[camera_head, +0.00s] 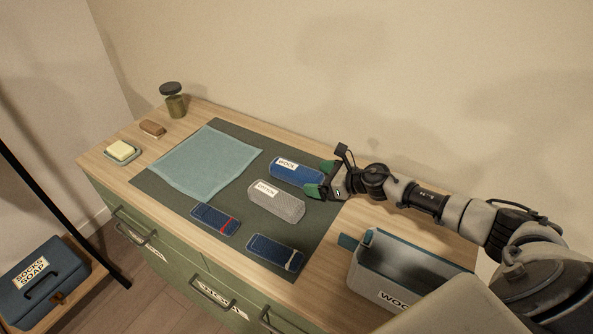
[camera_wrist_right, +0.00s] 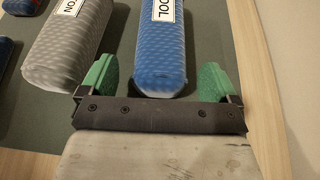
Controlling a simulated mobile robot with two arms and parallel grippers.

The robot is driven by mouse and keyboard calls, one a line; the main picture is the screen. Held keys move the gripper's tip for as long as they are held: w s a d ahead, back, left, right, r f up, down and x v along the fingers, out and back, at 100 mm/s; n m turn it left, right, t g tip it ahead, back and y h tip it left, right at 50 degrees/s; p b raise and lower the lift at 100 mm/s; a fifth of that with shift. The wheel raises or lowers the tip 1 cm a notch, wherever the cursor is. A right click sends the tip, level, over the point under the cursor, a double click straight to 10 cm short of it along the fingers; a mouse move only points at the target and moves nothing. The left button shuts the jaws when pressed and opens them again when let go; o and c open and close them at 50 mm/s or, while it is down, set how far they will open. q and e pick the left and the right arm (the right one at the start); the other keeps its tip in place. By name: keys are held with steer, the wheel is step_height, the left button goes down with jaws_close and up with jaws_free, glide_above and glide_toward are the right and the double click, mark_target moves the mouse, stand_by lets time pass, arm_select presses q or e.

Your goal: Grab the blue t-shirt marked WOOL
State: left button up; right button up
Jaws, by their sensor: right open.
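The blue rolled t-shirt marked WOOL (camera_head: 296,170) lies on the dark mat (camera_head: 239,237) toward the back of the dresser top. My right gripper (camera_head: 323,180) is open at its right end, with green fingertips. In the right wrist view, the blue roll's near end (camera_wrist_right: 161,75) lies between the two green fingers (camera_wrist_right: 155,84), with a gap on each side. A grey roll marked COTTON (camera_head: 276,201) lies beside it, nearer the front; it also shows in the right wrist view (camera_wrist_right: 68,48). My left gripper is not in view.
A grey bin with a partly hidden label (camera_head: 384,289) stands at the dresser's right end. Two folded blue items (camera_head: 215,219) (camera_head: 276,253) and a light blue cloth (camera_head: 207,160) lie on the mat. Soap (camera_head: 122,150), a brush (camera_head: 152,128) and a jar (camera_head: 174,103) stand left. A wall rises behind.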

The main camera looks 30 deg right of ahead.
steer(key=shift+x, duration=0.95)
steer(key=shift+d, duration=0.1)
steer(key=c, duration=1.1)
steer(key=shift+r, duration=0.1)
